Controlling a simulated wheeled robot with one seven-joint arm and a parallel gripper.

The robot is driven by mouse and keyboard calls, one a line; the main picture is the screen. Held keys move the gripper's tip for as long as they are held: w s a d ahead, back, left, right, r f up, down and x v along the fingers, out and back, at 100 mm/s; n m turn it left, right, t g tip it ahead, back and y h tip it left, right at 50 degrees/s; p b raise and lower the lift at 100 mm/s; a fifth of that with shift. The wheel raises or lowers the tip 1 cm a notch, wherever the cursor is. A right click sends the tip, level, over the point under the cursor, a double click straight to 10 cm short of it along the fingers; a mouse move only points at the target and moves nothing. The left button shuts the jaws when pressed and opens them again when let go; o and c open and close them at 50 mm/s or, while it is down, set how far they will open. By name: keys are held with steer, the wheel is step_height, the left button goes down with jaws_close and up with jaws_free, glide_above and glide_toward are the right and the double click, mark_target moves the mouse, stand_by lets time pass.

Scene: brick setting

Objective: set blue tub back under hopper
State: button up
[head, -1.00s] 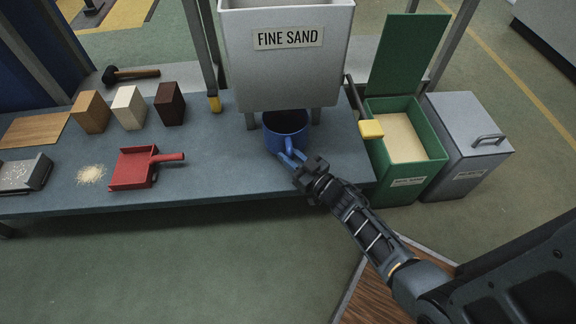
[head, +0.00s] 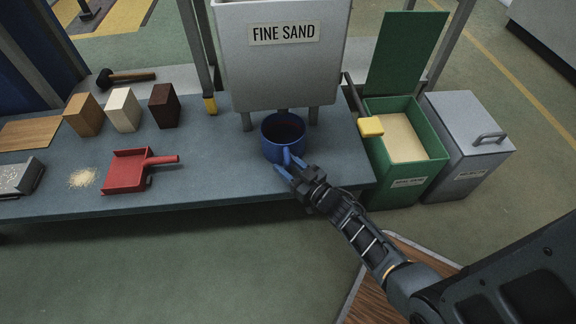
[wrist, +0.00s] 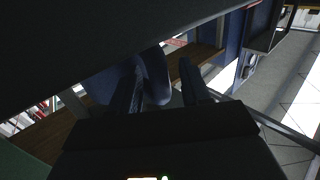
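The blue tub (head: 270,148) stands upright on the blue-grey bench (head: 225,180), just in front of and partly below the hopper (head: 282,72) labelled FINE SAND. Its dark open top shows in the head view. The handle (head: 287,156) points toward the front edge. My gripper (head: 289,166) is at the handle, its fingers apart on either side. In the wrist view my gripper (wrist: 160,82) shows a clear gap between the fingers, with the handle (wrist: 155,75) nearer the left finger. Whether that finger touches it I cannot tell.
Hopper legs stand behind the tub. A green bin (head: 423,175) of sand with a raised lid and a grey bin (head: 470,135) stand at right. A yellow-ended lever (head: 370,127) sticks out beside the hopper. A red dustpan (head: 127,172) and several blocks lie left.

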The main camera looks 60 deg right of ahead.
steer(key=shift+o, duration=0.2)
steer(key=shift+r, duration=0.2)
steer(key=p+v, duration=0.3)
steer(key=v, duration=0.9)
steer(key=s+a+r+n+g+y, duration=0.1)
steer(key=s+a+r, duration=0.4)
steer(key=r, duration=0.5)
steer(key=s+a+r+n+y, duration=0.1)
steer(key=s+a+r, duration=0.3)
steer(key=a+r, duration=0.4)
steer(key=s+a+r+g+y, duration=0.1)
steer(key=s+a+r, duration=0.4)
steer(key=r, duration=0.7)
steer(key=shift+s+a+r+n+g+y, duration=0.2)
steer(key=shift+s+a+n+g+y, duration=0.15)
steer(key=shift+a+y, duration=0.4)
